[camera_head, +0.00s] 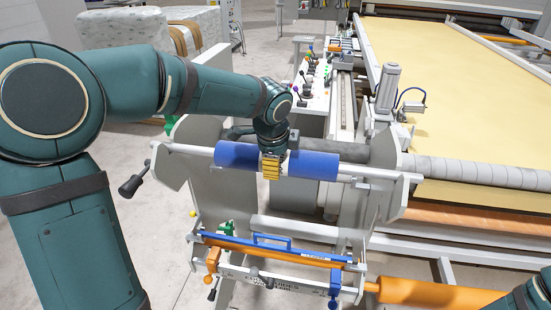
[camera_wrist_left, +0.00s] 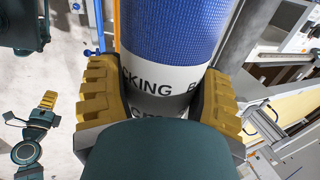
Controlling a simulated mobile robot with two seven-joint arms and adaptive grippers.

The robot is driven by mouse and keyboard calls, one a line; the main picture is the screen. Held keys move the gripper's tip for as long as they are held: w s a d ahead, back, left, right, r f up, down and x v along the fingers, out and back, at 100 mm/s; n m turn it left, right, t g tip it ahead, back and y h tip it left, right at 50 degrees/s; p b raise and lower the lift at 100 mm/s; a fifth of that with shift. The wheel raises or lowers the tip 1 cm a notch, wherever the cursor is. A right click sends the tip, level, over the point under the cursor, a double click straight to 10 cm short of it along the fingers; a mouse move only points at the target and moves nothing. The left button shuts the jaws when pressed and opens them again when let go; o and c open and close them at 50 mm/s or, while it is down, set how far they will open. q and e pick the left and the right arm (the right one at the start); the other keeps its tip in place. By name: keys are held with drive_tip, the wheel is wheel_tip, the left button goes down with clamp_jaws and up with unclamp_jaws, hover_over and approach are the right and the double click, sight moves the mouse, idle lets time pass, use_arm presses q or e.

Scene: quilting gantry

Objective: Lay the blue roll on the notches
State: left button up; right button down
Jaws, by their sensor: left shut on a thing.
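The blue roll (camera_head: 315,165) is on a long pale bar (camera_head: 197,150) that runs level across the stand. My left gripper (camera_head: 270,168) is shut on the middle of the roll from above. In the left wrist view its yellow fingers (camera_wrist_left: 160,97) sit on both sides of a white lettered band, with the blue roll (camera_wrist_left: 170,35) beyond. The bar's ends lie at the tops of the stand's left plate (camera_head: 182,127) and right plate (camera_head: 385,190). I cannot tell whether the bar rests in the notches. My right gripper (camera_wrist_left: 48,100) shows small in the left wrist view, its opening unclear.
A black-knobbed lever (camera_head: 131,186) sticks out at left. Behind are a control panel (camera_head: 313,85) and a machine with yellow fabric (camera_head: 465,85). Clear floor (camera_head: 150,235) lies left of the stand.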

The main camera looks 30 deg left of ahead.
use_arm(q)
drive_tip(key=o, duration=1.3)
drive_tip(key=shift+r, duration=0.1)
drive_tip(key=v, duration=1.2)
drive_tip(key=shift+s, duration=0.15)
